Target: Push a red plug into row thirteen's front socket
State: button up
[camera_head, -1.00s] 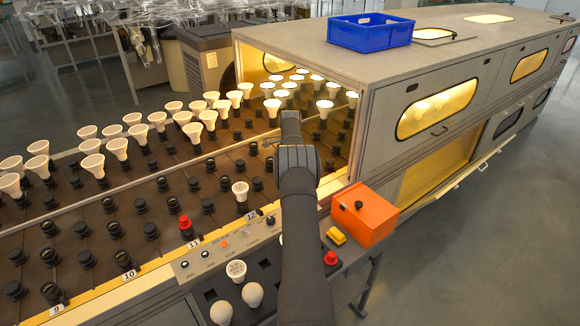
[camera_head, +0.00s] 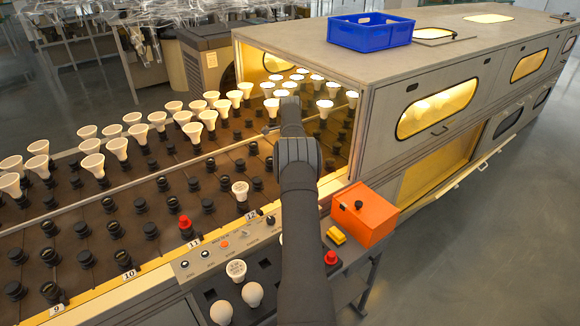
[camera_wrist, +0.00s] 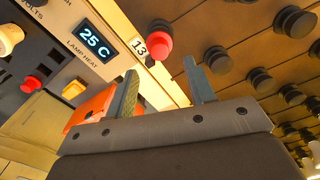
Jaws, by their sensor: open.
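In the wrist view a red plug (camera_wrist: 159,45) stands at the front socket beside the "13" tag (camera_wrist: 138,46), with dark socket body showing behind it. I cannot tell how deep it sits. My gripper (camera_wrist: 161,73) is open and empty, its fingertips apart on either side just short of the plug. In the head view my arm hides row thirteen's front and most of the gripper. Another red plug (camera_head: 185,222) stands in row eleven's front socket. A red piece (camera_head: 331,258) is on the front shelf and also shows in the wrist view (camera_wrist: 31,84).
An orange box (camera_head: 364,214) and a yellow block (camera_head: 336,235) are right of my arm. The oven housing (camera_head: 300,40) rises behind, with a blue crate (camera_head: 371,33) on top. Rows of bulbs and dark sockets crowd the left. A "25 C" display (camera_wrist: 96,40) is beside the tag.

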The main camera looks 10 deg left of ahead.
notch_tip(320, 180, up, 11)
jog(key=shift+r, duration=0.2)
jog(key=shift+f, duration=0.1)
notch_tip(320, 180, down, 17)
jog(key=shift+f, duration=0.1)
jog(key=shift+r, duration=0.25)
dwell(0.5)
jog(key=shift+r, duration=0.1)
